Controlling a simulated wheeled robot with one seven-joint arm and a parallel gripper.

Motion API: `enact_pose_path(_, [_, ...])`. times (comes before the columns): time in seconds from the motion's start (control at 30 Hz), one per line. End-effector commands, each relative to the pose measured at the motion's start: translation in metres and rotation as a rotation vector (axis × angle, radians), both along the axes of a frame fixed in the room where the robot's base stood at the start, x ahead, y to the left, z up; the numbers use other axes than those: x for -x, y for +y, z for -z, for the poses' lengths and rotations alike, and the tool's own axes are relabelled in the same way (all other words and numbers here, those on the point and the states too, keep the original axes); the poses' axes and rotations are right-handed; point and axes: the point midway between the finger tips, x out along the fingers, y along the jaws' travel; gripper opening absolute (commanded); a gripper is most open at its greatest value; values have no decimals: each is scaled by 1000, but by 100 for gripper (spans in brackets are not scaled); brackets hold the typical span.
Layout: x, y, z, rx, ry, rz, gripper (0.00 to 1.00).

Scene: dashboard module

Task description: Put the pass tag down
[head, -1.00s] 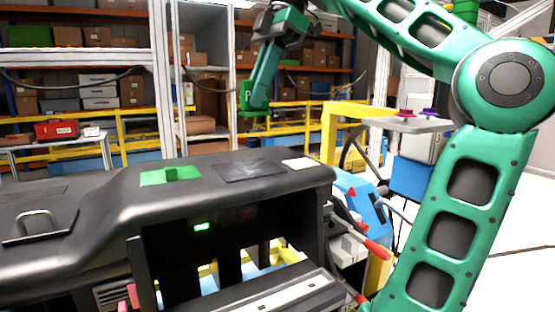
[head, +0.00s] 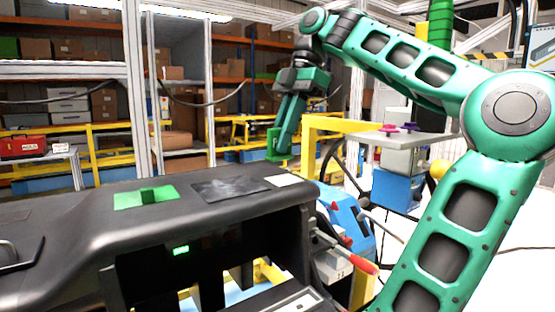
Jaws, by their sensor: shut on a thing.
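The pass tag (head: 272,141) is a small green piece with a pale letter P. My gripper (head: 284,140) is shut on it and points down. The gripper holds the tag in the air, a little above the far right end of the black dashboard module (head: 70,215) in the picture. The green fingers and the green tag blend, so the exact grip is hard to see. On the dashboard top are a green patch with a raised block (head: 145,197), a dark panel (head: 230,186) and a small white patch (head: 283,181).
Below the dashboard top is an open bay with a lit green display (head: 181,250). A red-tipped lever (head: 362,266) sticks out at right. A yellow frame (head: 312,140) and a grey plate with purple knobs (head: 400,133) stand behind. Shelves with boxes fill the back.

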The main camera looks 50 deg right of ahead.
Motion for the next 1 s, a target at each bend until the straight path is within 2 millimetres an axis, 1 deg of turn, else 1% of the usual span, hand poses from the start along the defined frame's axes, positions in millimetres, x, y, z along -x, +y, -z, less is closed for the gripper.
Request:
enact_pose_path(0.03, [2, -4, 2, 0, -1, 1, 0])
enact_pose_path(0.17, [4, -6, 8, 0, 0, 0, 0])
enact_pose_path(0.33, [4, -6, 32, 0, 4, 1, 0])
enact_pose_path(0.43, [4, -6, 41, 0, 2, 0, 0])
enact_pose_path(0.87, [3, -5, 47, 0, 0, -2, 0])
enact_pose_path(0.9, [3, -5, 47, 0, -1, -2, 22])
enact_pose_path(0.93, [3, -5, 47, 0, -1, -2, 29])
enact_pose_path(0.97, [3, -5, 47, 0, 0, -3, 31])
enact_pose_path(1.0, [3, -5, 46, 0, 0, -3, 31])
